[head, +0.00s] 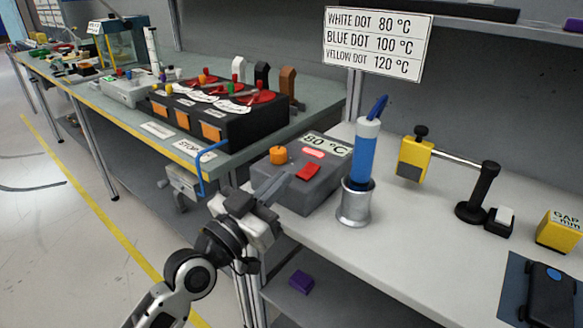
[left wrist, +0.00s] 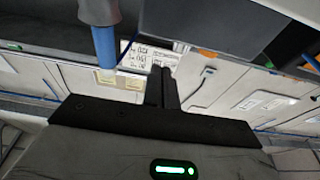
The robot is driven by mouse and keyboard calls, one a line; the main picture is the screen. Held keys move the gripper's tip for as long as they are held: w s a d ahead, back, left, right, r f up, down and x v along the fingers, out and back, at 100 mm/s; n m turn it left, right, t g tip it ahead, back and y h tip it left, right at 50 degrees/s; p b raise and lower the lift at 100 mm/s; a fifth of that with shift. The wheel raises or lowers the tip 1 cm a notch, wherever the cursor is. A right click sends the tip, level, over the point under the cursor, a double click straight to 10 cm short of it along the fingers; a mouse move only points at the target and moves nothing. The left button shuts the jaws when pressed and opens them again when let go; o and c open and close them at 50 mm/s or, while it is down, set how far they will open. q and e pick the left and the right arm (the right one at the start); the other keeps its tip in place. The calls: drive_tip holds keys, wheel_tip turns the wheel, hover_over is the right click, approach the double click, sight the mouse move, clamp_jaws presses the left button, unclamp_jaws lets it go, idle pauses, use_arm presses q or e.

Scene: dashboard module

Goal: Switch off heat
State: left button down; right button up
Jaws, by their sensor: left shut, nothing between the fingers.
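A grey control box (head: 326,190) stands on the near bench in the head view. On its top are an orange knob (head: 278,155), a red rocker switch (head: 307,171), a small lit red label (head: 313,153) and an "80 °C" plate (head: 327,143). My left gripper (head: 272,187) is at the box's front left side, its fingers pointing toward the red switch. Its fingers are together and empty, also in the left wrist view (left wrist: 162,88). I cannot tell whether they touch the box. My right gripper is not in view.
A blue tool (head: 363,150) stands upright in a metal holder (head: 355,205) right of the box. A dark module with red discs (head: 235,125) is on the left bench. A temperature sign (head: 377,45) hangs behind.

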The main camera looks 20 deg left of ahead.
use_arm(q)
drive_tip(key=shift+s+a+f+b, duration=0.15)
drive_tip(key=shift+s+a+f, duration=0.2)
drive_tip(key=shift+s, duration=0.3)
drive_tip(key=shift+s+a+f+b, duration=0.2)
drive_tip(key=shift+s+f, duration=0.25)
drive_tip(key=shift+s, duration=0.15)
drive_tip(key=shift+s+a+f+b, duration=0.15)
drive_tip(key=shift+s+a+f, duration=0.2)
drive_tip(key=shift+s, duration=0.3)
drive_tip(key=s+d+f+n+g+y+p, duration=0.1)
drive_tip(key=s+f+g+y, duration=0.1)
drive_tip(key=s+f+g, duration=0.2)
drive_tip(key=s+d+f+n+g+y+p, duration=0.1)
drive_tip(key=s+f+g+y+p, duration=0.1)
drive_tip(key=s+f, duration=0.9)
wheel_tip(320, 180, down, 6)
drive_tip(key=shift+d+f+n+g+y, duration=0.3)
drive_tip(key=shift+g+y, duration=0.2)
drive_tip(key=shift+g, duration=0.7)
